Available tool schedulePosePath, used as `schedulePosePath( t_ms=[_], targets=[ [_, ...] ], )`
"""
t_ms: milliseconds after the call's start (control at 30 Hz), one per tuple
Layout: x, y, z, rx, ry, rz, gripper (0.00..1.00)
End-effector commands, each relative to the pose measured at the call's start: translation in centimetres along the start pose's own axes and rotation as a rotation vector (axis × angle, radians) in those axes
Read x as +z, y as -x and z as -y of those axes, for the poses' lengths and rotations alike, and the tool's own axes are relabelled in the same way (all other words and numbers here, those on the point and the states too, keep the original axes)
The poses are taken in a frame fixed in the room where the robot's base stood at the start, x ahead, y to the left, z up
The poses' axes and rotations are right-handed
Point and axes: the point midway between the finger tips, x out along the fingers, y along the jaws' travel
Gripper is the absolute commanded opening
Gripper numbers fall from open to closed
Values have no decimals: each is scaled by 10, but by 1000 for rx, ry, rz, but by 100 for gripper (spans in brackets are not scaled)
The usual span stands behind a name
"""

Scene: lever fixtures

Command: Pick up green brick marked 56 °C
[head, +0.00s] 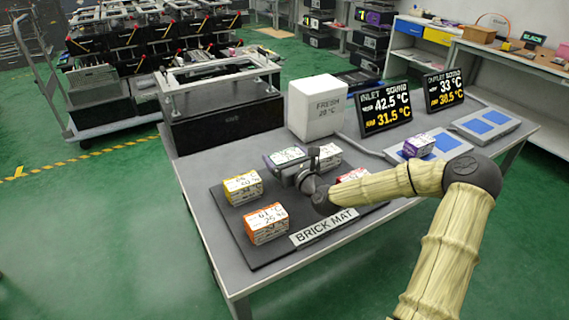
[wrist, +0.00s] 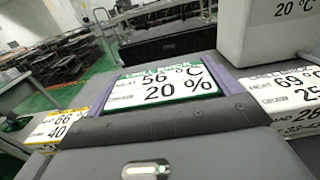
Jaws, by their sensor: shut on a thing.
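The green brick marked 56 °C and 20 % (wrist: 165,84) sits between the purple-grey fingers of my gripper (wrist: 170,72) in the wrist view. Its white label has a green border and faces up. In the head view my gripper (head: 296,168) is over the back of the brick mat (head: 322,232), shut on the green brick (head: 287,156), which it partly hides. I cannot tell whether the brick's underside touches the mat.
A yellow brick (head: 243,187), an orange brick (head: 267,223), a mostly hidden red brick (head: 352,175) and a brick marked 69 °C (wrist: 285,88) are close by. Behind stand a white box (head: 317,108) and two sign boards (head: 385,108). A purple brick (head: 418,146) lies at right.

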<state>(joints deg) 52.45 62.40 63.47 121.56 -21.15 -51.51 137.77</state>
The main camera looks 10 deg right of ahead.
Motion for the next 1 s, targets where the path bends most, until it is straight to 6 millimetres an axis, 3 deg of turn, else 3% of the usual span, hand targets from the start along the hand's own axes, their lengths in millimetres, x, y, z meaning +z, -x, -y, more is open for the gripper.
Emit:
schedulePosePath(
  t_ms=[100, 333, 1000],
  targets=[
    [29, 0, 0, 0, 1, 4, 57],
    [62, 0, -1, 1, 0, 3, 57],
    [66, 0, 0, -1, 0, 2, 57]
  ],
)
